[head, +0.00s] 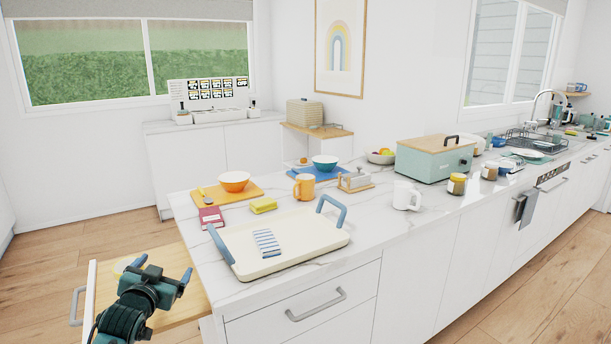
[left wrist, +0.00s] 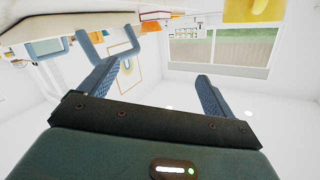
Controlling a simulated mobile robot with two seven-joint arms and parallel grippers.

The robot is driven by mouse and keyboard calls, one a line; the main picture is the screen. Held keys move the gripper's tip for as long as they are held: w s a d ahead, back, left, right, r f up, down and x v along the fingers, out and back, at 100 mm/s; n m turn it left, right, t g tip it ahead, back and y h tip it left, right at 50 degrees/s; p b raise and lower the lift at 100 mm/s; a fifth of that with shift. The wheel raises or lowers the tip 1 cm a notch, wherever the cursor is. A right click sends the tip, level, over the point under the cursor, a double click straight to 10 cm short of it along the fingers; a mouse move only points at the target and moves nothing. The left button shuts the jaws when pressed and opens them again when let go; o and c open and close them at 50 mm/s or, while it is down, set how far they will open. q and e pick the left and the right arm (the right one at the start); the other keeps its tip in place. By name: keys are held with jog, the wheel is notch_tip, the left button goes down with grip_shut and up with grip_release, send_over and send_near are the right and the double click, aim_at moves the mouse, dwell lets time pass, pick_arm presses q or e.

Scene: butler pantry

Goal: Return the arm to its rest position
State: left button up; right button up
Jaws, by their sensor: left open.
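My left gripper (head: 163,268) is dark green with blue fingers and is at the lower left of the head view. It is over the pulled-out wooden drawer (head: 187,298), left of the counter. In the left wrist view its two fingers (left wrist: 158,85) stand wide apart with nothing between them. That view is turned upside down, with a window, walls and a blue-handled tray edge beyond the fingers. My right gripper is in neither view.
A cream tray (head: 300,253) with blue handles holds a striped cloth (head: 266,242) near the counter's front left. A red box (head: 211,217), yellow sponge (head: 264,205), orange bowl (head: 234,181), orange mug (head: 304,187) and white mug (head: 406,196) stand around it. The floor at left is clear.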

pick_arm(q)
jog(key=s+d+f+g+h, duration=0.25)
jog(key=s+d+f, duration=0.65)
jog(key=s+f, duration=0.5)
jog(key=s+d+f+g, duration=0.1)
jog(key=s+d+f, duration=0.1)
jog(key=s, duration=0.5)
jog(key=s+d+f+g+h, duration=0.1)
jog(key=s+d, duration=0.3)
jog(key=s, duration=0.4)
jog(key=s+d+f+g, duration=0.1)
jog(key=s+d+f, duration=0.2)
jog(key=s, duration=0.4)
jog(key=shift+s+h, duration=0.2)
jog(key=shift+h, duration=0.15)
